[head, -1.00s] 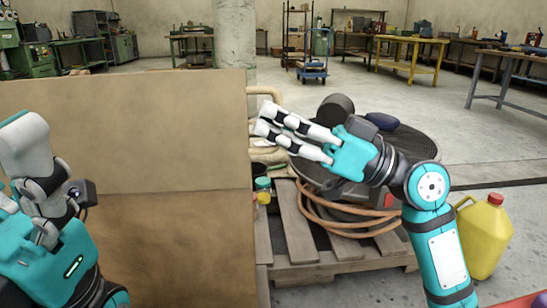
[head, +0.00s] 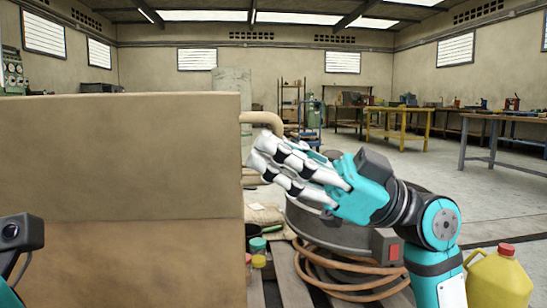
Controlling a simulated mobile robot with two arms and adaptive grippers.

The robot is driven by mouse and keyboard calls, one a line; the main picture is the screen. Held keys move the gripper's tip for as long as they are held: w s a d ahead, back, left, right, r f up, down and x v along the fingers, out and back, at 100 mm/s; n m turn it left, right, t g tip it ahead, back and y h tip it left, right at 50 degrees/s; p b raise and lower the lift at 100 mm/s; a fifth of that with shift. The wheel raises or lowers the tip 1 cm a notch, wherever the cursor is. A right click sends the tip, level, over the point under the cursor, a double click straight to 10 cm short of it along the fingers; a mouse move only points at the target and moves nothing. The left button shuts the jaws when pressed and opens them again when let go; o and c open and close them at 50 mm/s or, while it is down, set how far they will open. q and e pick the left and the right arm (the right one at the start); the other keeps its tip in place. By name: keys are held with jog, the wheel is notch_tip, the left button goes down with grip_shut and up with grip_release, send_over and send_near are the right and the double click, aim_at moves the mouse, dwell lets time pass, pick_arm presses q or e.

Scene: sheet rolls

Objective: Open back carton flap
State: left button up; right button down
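The carton (head: 130,262) fills the left of the head view as a large brown cardboard face. A lighter upper panel (head: 120,155) stands upright above a crease, with a straight top edge; I take it for a raised flap, but cannot tell which one. My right gripper (head: 258,155) is just right of the panel's right edge, fingers pointing left and spread apart, with nothing between them. I cannot tell whether a fingertip touches the cardboard. Of my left arm only a dark wrist part and a bit of teal show at the lower left; its fingers are out of view.
Behind the gripper, a wooden pallet (head: 290,285) bears a coiled orange hose (head: 350,285), a dark round machine and small jars (head: 257,245). A yellow jug (head: 497,280) stands at the lower right.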

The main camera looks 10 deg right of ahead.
jog(key=c, duration=1.4)
grip_release()
jog(key=shift+d, duration=0.2)
jog(key=v, duration=1.2)
jog(key=shift+c, duration=0.3)
